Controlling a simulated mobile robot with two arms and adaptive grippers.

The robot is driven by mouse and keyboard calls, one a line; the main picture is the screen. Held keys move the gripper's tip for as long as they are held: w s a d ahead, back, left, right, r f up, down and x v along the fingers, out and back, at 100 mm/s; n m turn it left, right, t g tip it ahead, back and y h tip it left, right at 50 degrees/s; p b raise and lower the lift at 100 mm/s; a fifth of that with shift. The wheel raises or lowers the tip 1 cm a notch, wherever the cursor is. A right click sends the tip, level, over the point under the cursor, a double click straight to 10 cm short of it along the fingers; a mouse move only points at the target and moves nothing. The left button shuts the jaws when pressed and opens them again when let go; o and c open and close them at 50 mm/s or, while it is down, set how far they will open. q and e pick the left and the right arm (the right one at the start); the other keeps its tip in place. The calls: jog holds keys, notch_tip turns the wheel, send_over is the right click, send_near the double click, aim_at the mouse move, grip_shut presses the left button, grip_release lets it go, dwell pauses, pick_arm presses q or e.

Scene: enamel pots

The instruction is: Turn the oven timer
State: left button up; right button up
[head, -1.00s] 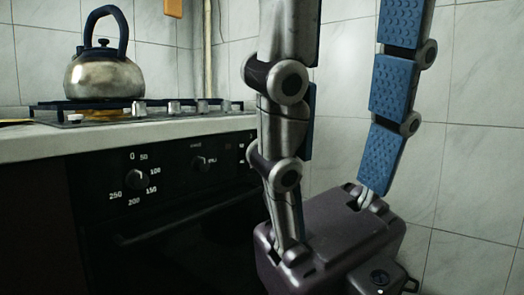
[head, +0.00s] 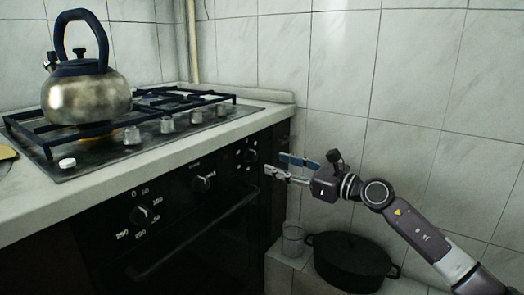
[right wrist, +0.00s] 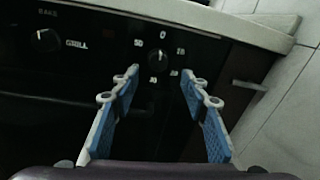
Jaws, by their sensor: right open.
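The oven timer is a dark round knob (right wrist: 157,57) ringed by white numbers, at the right end of the black oven panel. In the head view the knob (head: 251,156) sits just left of my right gripper. My right gripper (head: 275,164) is open and empty, its fingers pointing left toward the oven front. In the right wrist view the knob appears beyond and between the two blue-padded fingers (right wrist: 160,76). I see no contact with it. My left gripper is not in view.
A GRILL knob (right wrist: 45,40) and a temperature knob (head: 140,214) are left of the timer. The oven handle (head: 190,236) runs below. A kettle (head: 85,95) stands on the gas hob. A dark pot (head: 350,262) and a glass (head: 293,240) are below my right arm, near the tiled wall.

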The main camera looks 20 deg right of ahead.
aim_at(255, 157)
jog(key=b+x, duration=0.1)
jog(key=x, duration=0.6)
jog(key=shift+w+a, duration=0.1)
jog(key=shift+a, duration=0.2)
grip_shut()
